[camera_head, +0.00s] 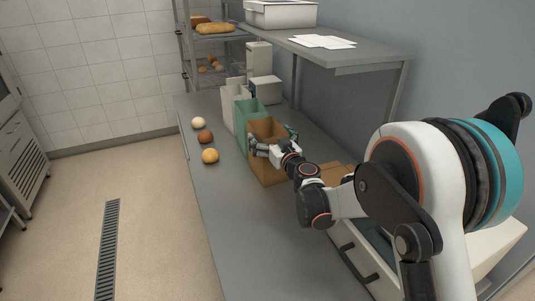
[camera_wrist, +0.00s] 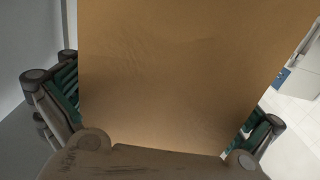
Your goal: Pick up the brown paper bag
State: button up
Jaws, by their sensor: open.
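The brown paper bag (camera_head: 267,171) stands upright with its top open on the grey counter in the head view. My gripper (camera_head: 271,144) is open at the bag's upper part, with one finger showing at its left and one at its right. In the wrist view the bag (camera_wrist: 180,70) fills the middle of the picture, and the fingers of my gripper (camera_wrist: 165,115) lie on either side of it. Whether the fingers touch the bag cannot be told.
A green bag (camera_head: 243,117) stands just behind the brown bag, with a white bag (camera_head: 229,107) beyond it. Several rolls, one a dark brown roll (camera_head: 205,136), lie left of the bags. A shelf (camera_head: 345,56) overhangs the counter at right. The counter's front (camera_head: 222,225) is clear.

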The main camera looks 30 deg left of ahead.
jog(key=c, duration=1.1)
jog(key=shift+o, duration=0.2)
jog(key=shift+r, duration=0.1)
